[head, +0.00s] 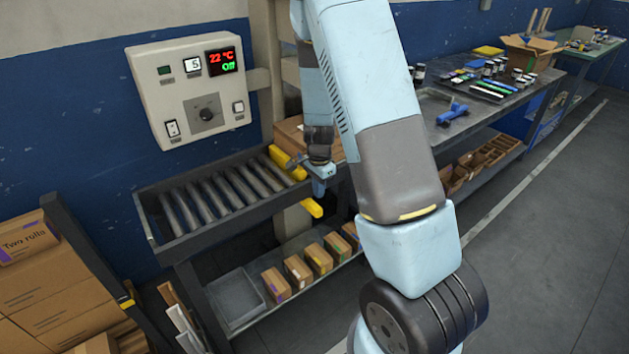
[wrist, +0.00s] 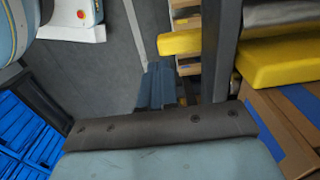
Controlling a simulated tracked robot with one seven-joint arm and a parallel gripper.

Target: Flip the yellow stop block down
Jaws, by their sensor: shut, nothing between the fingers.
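The yellow stop block (head: 287,163) stands across the right end of the roller bed in the head view, in front of a cardboard box. It also shows as a yellow bar at the right of the wrist view (wrist: 280,62). A yellow handle (head: 312,208) sticks out below the front rail; a yellow piece outside the rail in the wrist view (wrist: 182,43) looks like this handle. My gripper (head: 322,184) is shut and empty, just above the handle and right of the block. Its fingers (wrist: 157,85) show apart from both yellow pieces. My arm hides part of the conveyor's right end.
The roller conveyor (head: 200,240) has bare rollers left of the block. The cardboard box (head: 291,131) sits behind it. A control panel (head: 190,85) on the wall reads 22 °C and Off. Small boxes (head: 298,271) stand on the lower shelf. A cluttered workbench (head: 480,118) stands right.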

